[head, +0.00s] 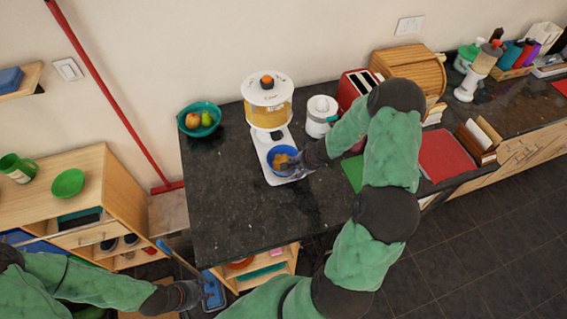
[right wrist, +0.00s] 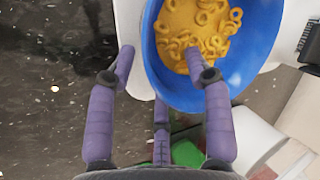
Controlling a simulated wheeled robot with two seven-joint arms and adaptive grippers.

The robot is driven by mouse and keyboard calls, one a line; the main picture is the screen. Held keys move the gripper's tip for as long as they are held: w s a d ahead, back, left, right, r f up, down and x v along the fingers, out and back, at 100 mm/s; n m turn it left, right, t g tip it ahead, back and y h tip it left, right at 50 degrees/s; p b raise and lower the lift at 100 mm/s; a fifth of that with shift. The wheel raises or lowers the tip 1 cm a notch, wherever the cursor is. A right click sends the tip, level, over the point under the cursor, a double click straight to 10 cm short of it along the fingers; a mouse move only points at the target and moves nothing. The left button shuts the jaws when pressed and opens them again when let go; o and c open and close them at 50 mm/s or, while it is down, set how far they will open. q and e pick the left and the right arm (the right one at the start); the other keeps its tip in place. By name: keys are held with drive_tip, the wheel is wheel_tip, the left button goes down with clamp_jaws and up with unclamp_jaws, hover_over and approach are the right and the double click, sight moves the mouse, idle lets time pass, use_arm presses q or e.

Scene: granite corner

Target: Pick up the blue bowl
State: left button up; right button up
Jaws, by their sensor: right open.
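The blue bowl (head: 274,163) stands on the white base of the cereal dispenser (head: 268,103) on the dark counter, with yellow ring-shaped cereal in it. In the right wrist view the blue bowl (right wrist: 262,50) fills the upper right. My right gripper (head: 304,163) is at the bowl's right side. In the right wrist view my right gripper (right wrist: 160,56) is open, one finger outside the rim and the other over the bowl's inside; touch cannot be told. My left gripper (head: 190,294) is low at the lower left, beside a blue-handled tool; its jaws are unclear.
A teal bowl of fruit (head: 199,119) stands at the counter's left end. A white juicer (head: 320,116) and a red toaster (head: 357,88) stand right of the dispenser. The counter's front left is clear. A wooden cabinet (head: 65,195) stands at left.

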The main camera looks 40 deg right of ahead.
drive_tip(key=shift+s, duration=0.1)
clamp_jaws()
drive_tip(key=shift+a, duration=0.1)
